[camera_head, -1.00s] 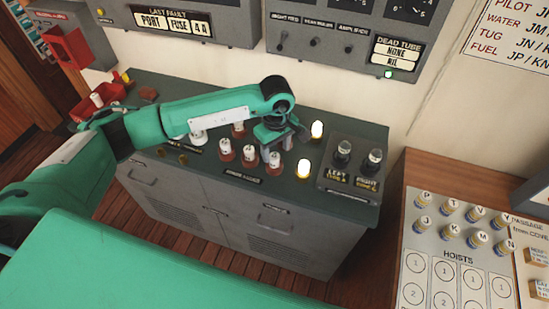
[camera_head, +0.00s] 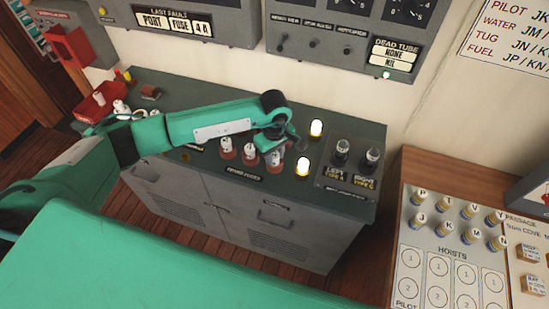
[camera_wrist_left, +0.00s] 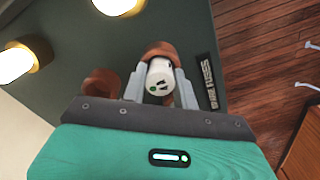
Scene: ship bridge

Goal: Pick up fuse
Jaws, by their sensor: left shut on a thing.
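Several white fuses in reddish-brown bases stand on the dark green cabinet top, among them one at the left (camera_head: 226,148) and one in the middle (camera_head: 249,154) of the front row. My left gripper (camera_head: 275,149) is over the right end of this row. Its fingers (camera_wrist_left: 158,88) are shut on a white fuse (camera_wrist_left: 160,76) with dark marks and a green dot. A reddish-brown base (camera_wrist_left: 158,48) shows right behind the held fuse; I cannot tell whether the fuse is clear of it. My right gripper is not in view.
Two lit lamps (camera_head: 303,166) (camera_head: 316,128) stand just right of the gripper. Beyond them is a panel with two dark-topped holders (camera_head: 341,152). A second brown base (camera_wrist_left: 100,82) is close beside the fingers. A red bin (camera_head: 97,104) is at the far left.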

